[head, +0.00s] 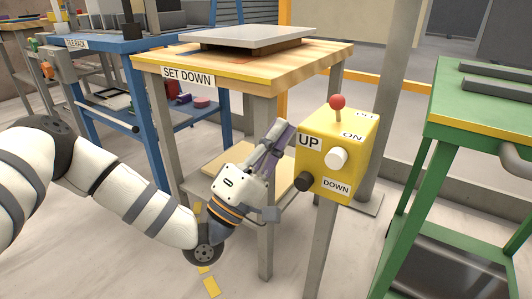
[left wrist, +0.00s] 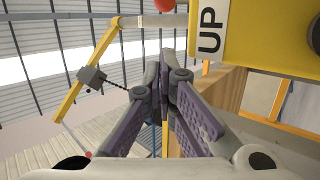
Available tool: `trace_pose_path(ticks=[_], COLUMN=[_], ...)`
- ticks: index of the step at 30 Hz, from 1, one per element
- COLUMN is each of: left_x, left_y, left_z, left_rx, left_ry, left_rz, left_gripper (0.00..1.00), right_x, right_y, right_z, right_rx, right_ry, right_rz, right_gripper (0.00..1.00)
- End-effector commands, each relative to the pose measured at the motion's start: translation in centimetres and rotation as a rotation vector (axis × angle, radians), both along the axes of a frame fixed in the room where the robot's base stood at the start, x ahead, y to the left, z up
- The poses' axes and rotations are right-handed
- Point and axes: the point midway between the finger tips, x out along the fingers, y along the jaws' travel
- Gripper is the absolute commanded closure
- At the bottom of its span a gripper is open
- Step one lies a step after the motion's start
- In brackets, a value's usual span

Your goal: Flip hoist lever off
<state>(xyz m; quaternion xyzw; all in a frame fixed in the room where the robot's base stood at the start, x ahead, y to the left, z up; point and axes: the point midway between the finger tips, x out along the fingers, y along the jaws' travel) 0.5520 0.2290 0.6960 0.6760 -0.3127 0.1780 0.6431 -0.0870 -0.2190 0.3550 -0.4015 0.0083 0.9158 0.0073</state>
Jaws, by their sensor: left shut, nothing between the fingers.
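The hoist lever is a short stalk with a red ball (head: 338,102) on top of a yellow control box (head: 327,185) on a grey post. Labels on the box top read ON and, partly legible, OFF; I cannot tell which way the lever leans. My left gripper (head: 279,133) is shut and empty, just left of the box near the UP label, with its fingers pointing up. In the left wrist view the shut fingertips (left wrist: 162,72) are below the red ball (left wrist: 165,5), which is cut by the top edge. The yellow box (left wrist: 270,35) is at upper right. My right gripper is out of view.
A white knob (head: 337,158) and a black knob (head: 304,181) stick out of the box. The SET DOWN table (head: 190,62) with a grey slab (head: 248,37) stands behind my gripper. A green cart (head: 480,122) is at right, a blue rack (head: 100,45) at left.

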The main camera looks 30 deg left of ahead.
Motion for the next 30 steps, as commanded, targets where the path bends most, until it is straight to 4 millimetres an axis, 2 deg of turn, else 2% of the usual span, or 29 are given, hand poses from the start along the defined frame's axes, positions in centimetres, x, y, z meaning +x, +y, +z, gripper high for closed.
trace_pose_path(ticks=[3, 9, 14, 23, 30], left_x=[1.9, 3.2, 3.6, 3.6, 3.6], left_y=[-0.5, -3.0, -3.8, -3.8, -3.9], left_z=[1.7, 2.7, 3.1, 3.2, 3.8], left_rx=[-0.001, -0.001, 0.0, 0.0, 0.001], left_ry=[-0.003, 0.001, 0.002, 0.002, 0.035], left_rz=[0.0, -0.002, -0.001, 0.0, 0.0], left_gripper=[1.0, 1.0, 1.0, 1.0, 1.0], right_x=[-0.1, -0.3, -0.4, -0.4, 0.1], right_y=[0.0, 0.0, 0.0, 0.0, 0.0], right_z=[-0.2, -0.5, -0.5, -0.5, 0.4], right_rx=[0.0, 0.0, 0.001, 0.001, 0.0], right_ry=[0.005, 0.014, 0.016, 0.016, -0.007], right_rz=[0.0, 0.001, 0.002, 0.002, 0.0], right_gripper=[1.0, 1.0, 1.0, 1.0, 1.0])
